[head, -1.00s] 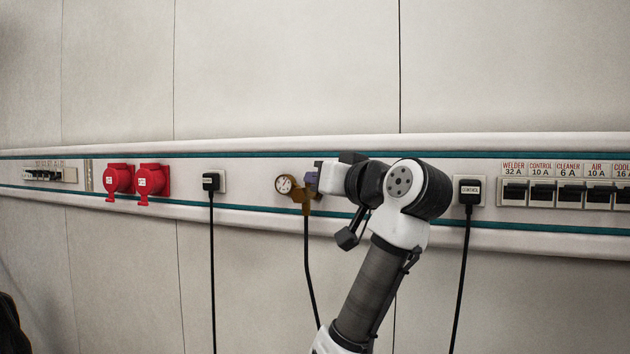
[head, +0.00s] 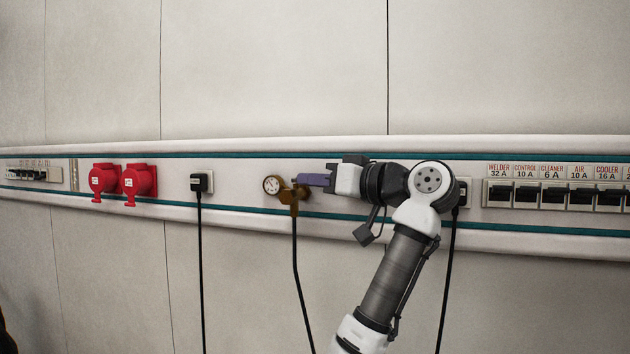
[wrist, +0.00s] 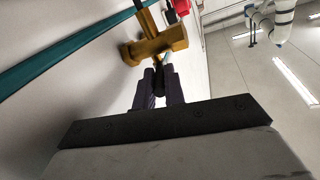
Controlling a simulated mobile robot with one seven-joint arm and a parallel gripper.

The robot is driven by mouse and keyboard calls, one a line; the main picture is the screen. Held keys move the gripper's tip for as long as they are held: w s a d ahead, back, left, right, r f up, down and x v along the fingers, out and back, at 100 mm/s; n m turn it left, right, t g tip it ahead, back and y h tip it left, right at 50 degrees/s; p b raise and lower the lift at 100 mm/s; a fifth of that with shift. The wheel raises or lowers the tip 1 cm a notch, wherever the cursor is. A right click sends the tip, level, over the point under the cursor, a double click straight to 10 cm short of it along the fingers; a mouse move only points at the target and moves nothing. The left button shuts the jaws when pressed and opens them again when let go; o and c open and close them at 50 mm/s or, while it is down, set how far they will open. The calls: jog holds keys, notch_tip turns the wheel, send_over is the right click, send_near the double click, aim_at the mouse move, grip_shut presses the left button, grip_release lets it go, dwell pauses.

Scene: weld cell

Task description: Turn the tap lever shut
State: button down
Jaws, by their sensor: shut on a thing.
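The brass tap (head: 292,197) is on the wall rail, with a round dial gauge (head: 271,186) at its left and a dark hose hanging below it. In the wrist view the tap's brass body (wrist: 155,45) is just beyond my fingertips. My gripper (head: 303,180) comes from the right, its purple fingers pointing left at the tap. In the wrist view my gripper (wrist: 159,76) is shut on a small dark piece at the tap, which I take for the tap lever. The fingers hide most of the lever, so its angle is hard to read.
Two red sockets (head: 138,182) and a black plug (head: 199,183) with a hanging cable are left of the tap. A second plug (head: 460,192) is behind my arm at the right, beside a row of labelled breakers (head: 555,195). The wall above the rail is bare.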

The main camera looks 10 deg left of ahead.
jog(key=shift+r, duration=0.1)
jog(key=c, duration=1.5)
grip_release()
jog(key=b+v, duration=0.5)
jog(key=v, duration=0.8)
jog(key=shift+s+d, duration=0.2)
jog(key=shift+d, duration=0.15)
